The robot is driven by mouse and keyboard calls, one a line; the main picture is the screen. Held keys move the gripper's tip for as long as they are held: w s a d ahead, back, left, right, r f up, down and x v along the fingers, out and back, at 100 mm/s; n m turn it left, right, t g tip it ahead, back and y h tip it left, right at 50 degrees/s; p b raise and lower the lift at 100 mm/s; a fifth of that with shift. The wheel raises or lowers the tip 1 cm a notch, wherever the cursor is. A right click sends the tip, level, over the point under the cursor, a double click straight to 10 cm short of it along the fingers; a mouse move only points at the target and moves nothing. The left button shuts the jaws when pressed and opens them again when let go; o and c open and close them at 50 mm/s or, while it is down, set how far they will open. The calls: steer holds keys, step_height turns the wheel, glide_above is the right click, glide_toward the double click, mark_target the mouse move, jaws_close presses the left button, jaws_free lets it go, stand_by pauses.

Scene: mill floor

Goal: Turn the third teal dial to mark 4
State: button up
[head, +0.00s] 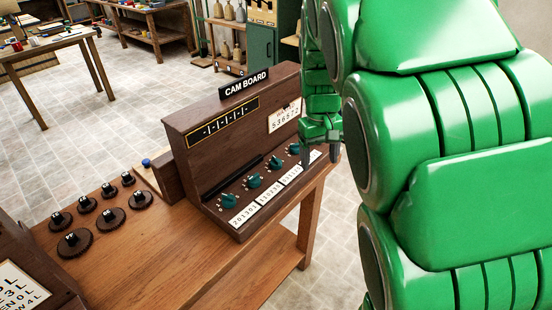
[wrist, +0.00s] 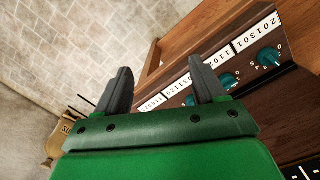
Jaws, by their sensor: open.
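The cam board (head: 185,140) is a dark wooden console with a row of several teal dials on its sloped front. Counting from the left, the third teal dial (head: 274,162) sits between the second dial (head: 254,181) and the rightmost dial (head: 294,149). Its mark is too small to read. My gripper (head: 334,152) is open and empty, apart from the dials, just right of the rightmost one. In the wrist view the gripper (wrist: 161,65) shows two spread dark fingers. The first dial (wrist: 268,58) and second dial (wrist: 228,82) show there; others are partly hidden by the right finger.
White number cards (head: 243,215) lie along the board's front edge. Black lettered knobs on dark discs (head: 110,217) stand on the bench (head: 150,255) to the left. A card (head: 284,117) is fixed on the upright panel.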

steer(key=w+a+f+n, duration=0.1)
steer(key=w+a+f, duration=0.2)
steer(key=w, duration=0.6)
steer(key=n, duration=0.2)
glide_above(276, 159)
steer(key=shift+t+y, duration=0.3)
steer(key=shift+y, duration=0.1)
step_height(276, 159, down, 4)
steer(key=shift+f, duration=4.1)
steer(key=c, duration=1.1)
steer(key=shift+m, duration=0.3)
